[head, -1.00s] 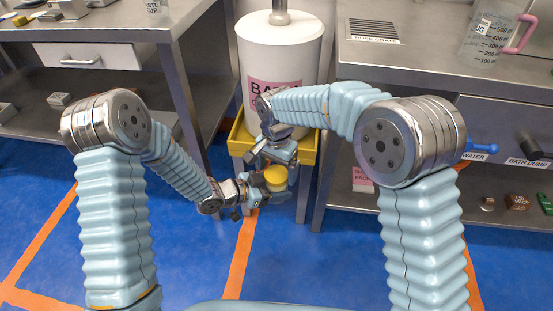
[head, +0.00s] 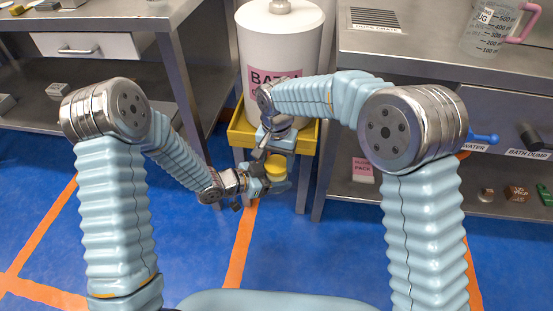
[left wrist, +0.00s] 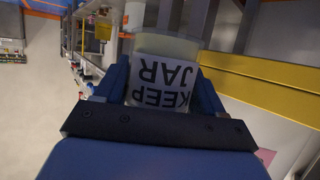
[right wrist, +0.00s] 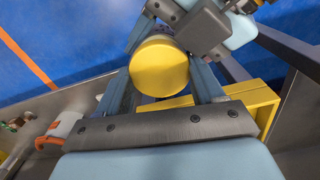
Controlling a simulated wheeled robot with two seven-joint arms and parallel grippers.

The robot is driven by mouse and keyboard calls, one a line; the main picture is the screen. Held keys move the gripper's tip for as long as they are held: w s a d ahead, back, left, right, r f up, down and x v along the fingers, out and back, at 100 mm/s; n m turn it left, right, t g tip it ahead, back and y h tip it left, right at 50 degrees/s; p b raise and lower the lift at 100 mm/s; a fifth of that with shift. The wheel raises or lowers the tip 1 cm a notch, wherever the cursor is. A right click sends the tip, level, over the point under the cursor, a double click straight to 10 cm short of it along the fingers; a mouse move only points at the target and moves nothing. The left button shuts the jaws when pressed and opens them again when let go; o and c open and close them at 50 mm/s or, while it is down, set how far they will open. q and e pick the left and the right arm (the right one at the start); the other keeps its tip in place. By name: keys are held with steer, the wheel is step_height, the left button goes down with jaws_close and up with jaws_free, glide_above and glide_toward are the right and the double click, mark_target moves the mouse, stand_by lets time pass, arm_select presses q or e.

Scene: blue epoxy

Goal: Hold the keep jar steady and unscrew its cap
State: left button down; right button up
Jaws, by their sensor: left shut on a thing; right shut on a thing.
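The keep jar (left wrist: 160,75) fills the middle of the left wrist view, its label reading KEEP JAR upside down. My left gripper (left wrist: 155,95) is shut on the jar's body, one finger on each side. The jar's yellow cap (right wrist: 159,67) shows in the right wrist view between the fingers of my right gripper (right wrist: 163,80), which is shut on it. In the head view the yellow cap (head: 276,168) shows with my left gripper (head: 255,183) at its left and my right gripper (head: 279,148) above it. Whether the cap has turned or lifted off the jar cannot be told.
A white tank labelled BATH (head: 278,55) stands in a yellow tray (head: 241,136) just behind the grippers. Steel benches stand left (head: 90,17) and right (head: 420,55). A measuring jug (head: 487,30) sits on the right bench. Blue floor (head: 285,240) lies open below the hands.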

steer(key=o, duration=1.2)
steer(key=shift+c, duration=0.2)
steer(key=shift+a+r, duration=0.1)
steer(key=shift+r, duration=0.05)
step_height(320, 180, up, 4)
steer(key=shift+r, duration=0.2)
step_height(320, 180, up, 3)
steer(key=m, duration=0.2)
steer(key=shift+m, duration=0.4)
step_height(320, 180, down, 8)
steer(key=shift+r, duration=0.15)
steer(key=c, duration=1.1)
